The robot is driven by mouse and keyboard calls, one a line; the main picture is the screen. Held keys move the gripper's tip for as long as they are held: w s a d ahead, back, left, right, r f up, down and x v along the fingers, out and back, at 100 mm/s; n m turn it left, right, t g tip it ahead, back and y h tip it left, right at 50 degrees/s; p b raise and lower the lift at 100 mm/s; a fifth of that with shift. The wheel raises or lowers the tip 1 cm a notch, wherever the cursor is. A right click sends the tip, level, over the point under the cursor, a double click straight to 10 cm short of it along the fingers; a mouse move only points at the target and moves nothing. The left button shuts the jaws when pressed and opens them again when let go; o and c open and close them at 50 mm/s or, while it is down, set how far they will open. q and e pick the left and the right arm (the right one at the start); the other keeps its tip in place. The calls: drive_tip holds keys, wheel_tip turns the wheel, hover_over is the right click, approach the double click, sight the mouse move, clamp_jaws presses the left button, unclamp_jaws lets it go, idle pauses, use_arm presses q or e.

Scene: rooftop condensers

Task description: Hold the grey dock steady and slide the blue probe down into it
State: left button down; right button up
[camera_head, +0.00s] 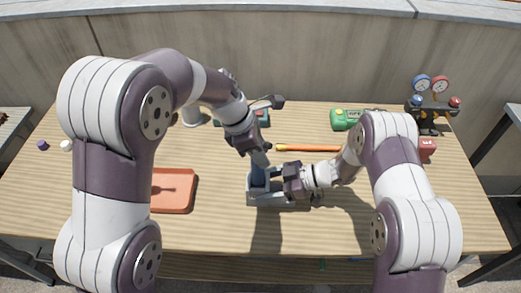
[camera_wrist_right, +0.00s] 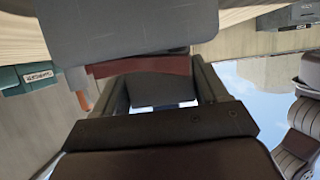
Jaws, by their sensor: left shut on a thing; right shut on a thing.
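The grey dock (camera_head: 251,199) sits on the wooden table near the middle. My right gripper (camera_head: 284,181) is shut on the dock's right side. The blue probe (camera_head: 258,174) points down, slightly tilted, with its lower end at the dock's opening. How deep it sits in the dock is hard to tell. My left gripper (camera_head: 255,153) is shut on the probe's upper part, above the dock. In the right wrist view, a large grey surface (camera_wrist_right: 130,30) lies close in front of my right gripper's dark fingers, and the probe is not clearly visible there.
An orange tray (camera_head: 174,199) lies left of the dock, partly behind my left arm. An orange-handled tool (camera_head: 308,148) lies behind the dock. The table front is mostly clear.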

use_arm(q)
drive_tip(key=shift+f, duration=0.2)
drive_tip(key=shift+f, duration=0.3)
drive_tip(key=shift+f, duration=0.25)
drive_tip(key=shift+f, duration=0.35)
drive_tip(key=shift+f, duration=0.15)
idle(0.4)
drive_tip(key=shift+f, duration=0.4)
drive_tip(key=shift+f, duration=0.4)
drive_tip(key=c, duration=0.7)
unclamp_jaws()
